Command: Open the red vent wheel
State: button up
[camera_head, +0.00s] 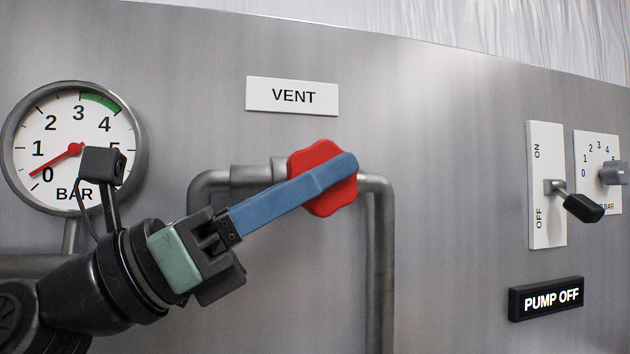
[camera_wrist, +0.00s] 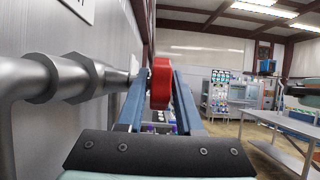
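The red vent wheel (camera_head: 323,203) is on the pipe below the VENT sign, its upper middle covered by a blue finger of my gripper (camera_head: 340,168). In the wrist view the wheel (camera_wrist: 161,84) stands edge-on between the two blue fingers of my gripper (camera_wrist: 161,75). The fingers are apart, one on each side of the wheel's rim. Narrow gaps seem to show beside the near part of the wheel; contact at the fingertips cannot be made out.
The pressure gauge (camera_head: 112,180) at left has its red needle near the low end, close to 0. A VENT sign (camera_head: 292,96) is above the wheel. At right are an ON/OFF lever (camera_head: 580,205), a dial knob (camera_head: 614,173) and a lit PUMP OFF sign (camera_head: 546,299). Pipes flank the wheel.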

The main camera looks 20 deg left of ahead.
jog(key=shift+s+a+f, duration=0.25)
jog(key=shift+a+f, duration=0.05)
jog(key=shift+a, duration=0.05)
jog(key=s+a, duration=0.7)
jog(key=a, duration=0.3)
jog(key=shift+w, duration=0.1)
dwell(0.3)
